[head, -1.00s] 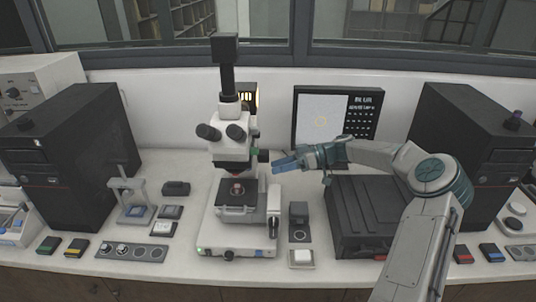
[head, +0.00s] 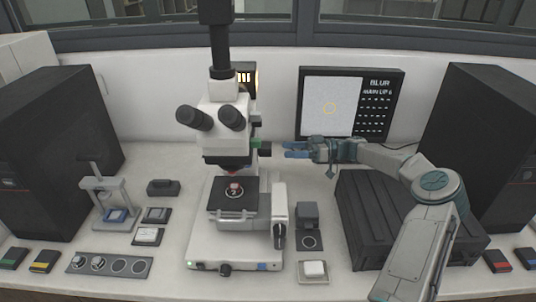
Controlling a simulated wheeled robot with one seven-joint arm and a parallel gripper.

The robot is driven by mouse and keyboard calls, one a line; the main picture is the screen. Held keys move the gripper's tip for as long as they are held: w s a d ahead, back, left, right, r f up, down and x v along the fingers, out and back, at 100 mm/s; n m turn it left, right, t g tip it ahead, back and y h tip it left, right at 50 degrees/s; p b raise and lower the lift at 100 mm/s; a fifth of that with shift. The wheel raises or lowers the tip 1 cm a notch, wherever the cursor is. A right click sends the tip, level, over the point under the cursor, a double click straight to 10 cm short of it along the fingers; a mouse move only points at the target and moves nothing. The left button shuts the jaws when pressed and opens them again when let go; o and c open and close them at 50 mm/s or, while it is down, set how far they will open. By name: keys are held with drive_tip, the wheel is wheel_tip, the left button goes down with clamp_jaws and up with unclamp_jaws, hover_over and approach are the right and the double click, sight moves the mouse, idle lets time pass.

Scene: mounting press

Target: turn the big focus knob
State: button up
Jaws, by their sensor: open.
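The microscope (head: 226,130) stands upright left of centre in the head view, with its black stage (head: 233,195) below the head. A dark knob (head: 265,149) sticks out on its right side beside a small green part; I take this as the big focus knob, though I cannot be sure. Another dark knob (head: 279,236) sits low on the right of the stand. My gripper (head: 288,150) is open and empty, its blue fingers pointing left toward the upper knob. A small gap shows between them in the picture; the true depth between them is unclear.
A screen (head: 331,106) reading "BLUR" stands behind my gripper. A black case (head: 360,225) lies under my arm. A small dark block (head: 307,217) and a white button (head: 313,271) stand right of the microscope base. Black towers (head: 60,150) flank the bench.

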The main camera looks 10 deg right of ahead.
sight(270, 150)
drive_tip(key=shift+w+a+f+p, duration=0.15)
drive_tip(key=shift+a+p, duration=0.3)
drive_tip(key=shift+a, duration=0.75)
drive_tip(key=shift+w+a+r+p, duration=0.1)
drive_tip(key=shift+w+a+p, duration=0.3)
drive_tip(key=shift+a, duration=0.8)
drive_tip(key=shift+w+a+f+p, duration=0.1)
drive_tip(key=shift+a+p, duration=0.45)
drive_tip(key=shift+a, duration=0.65)
drive_tip(key=c, duration=1)
